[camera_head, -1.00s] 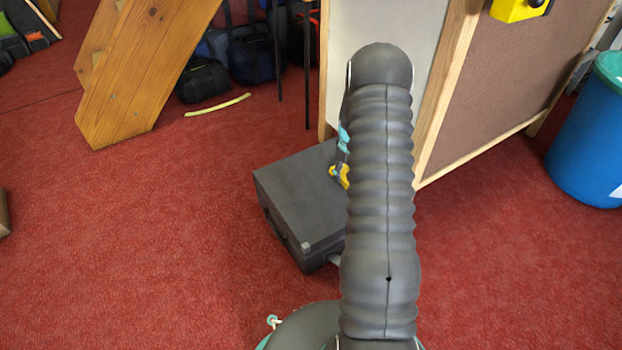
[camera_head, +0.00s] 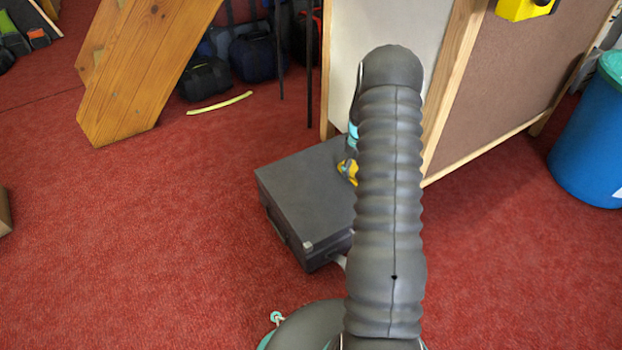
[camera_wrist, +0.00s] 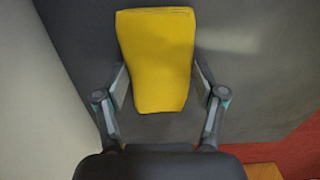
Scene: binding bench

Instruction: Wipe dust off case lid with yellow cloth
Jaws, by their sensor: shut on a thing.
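A dark grey case (camera_head: 300,195) lies flat on the red carpet with its lid closed. Its lid also fills much of the wrist view (camera_wrist: 245,75). The yellow cloth (camera_wrist: 155,60) is between the fingers of my gripper (camera_wrist: 160,88), which is shut on it. In the head view a small part of the cloth (camera_head: 349,172) shows over the lid's far right part, beside my arm. My arm hides the right side of the case and most of the gripper there. I cannot tell whether the cloth touches the lid. Dust is not clearly visible.
A wooden-framed panel (camera_head: 490,100) stands close behind and right of the case. A blue bin (camera_head: 590,140) is at the right. A slanted wooden piece (camera_head: 140,75) and several bags (camera_head: 252,55) are at the back left. Carpet left of the case is clear.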

